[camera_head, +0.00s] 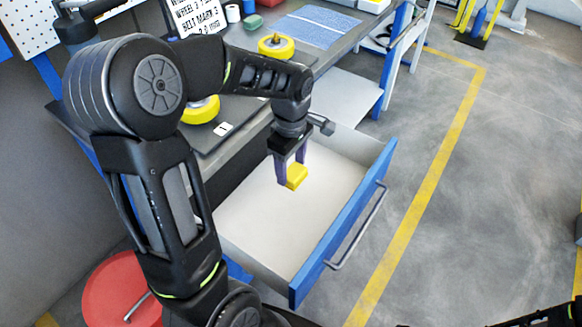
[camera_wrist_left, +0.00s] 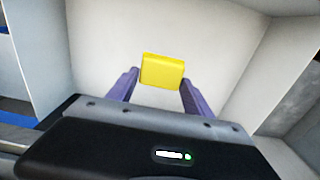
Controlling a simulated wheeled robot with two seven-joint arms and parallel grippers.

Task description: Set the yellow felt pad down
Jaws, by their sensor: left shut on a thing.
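The yellow felt pad (camera_head: 297,177) is a small yellow block between the purple fingertips of my left gripper (camera_head: 291,179). The gripper is shut on it, over the inside of an open drawer (camera_head: 262,226) with a white floor and a blue front. In the left wrist view the pad (camera_wrist_left: 162,71) shows between the two purple fingers of the gripper (camera_wrist_left: 160,85), with the white drawer interior behind it. I cannot tell whether the pad touches the drawer floor. My right gripper is not clearly in view; only a dark piece shows at the bottom right corner.
The workbench (camera_head: 240,133) above the drawer holds yellow wheels (camera_head: 276,46), a blue striped cloth (camera_head: 316,27), a green block (camera_head: 253,22) and a sign (camera_head: 200,15). A red round stool (camera_head: 115,290) stands at the lower left.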

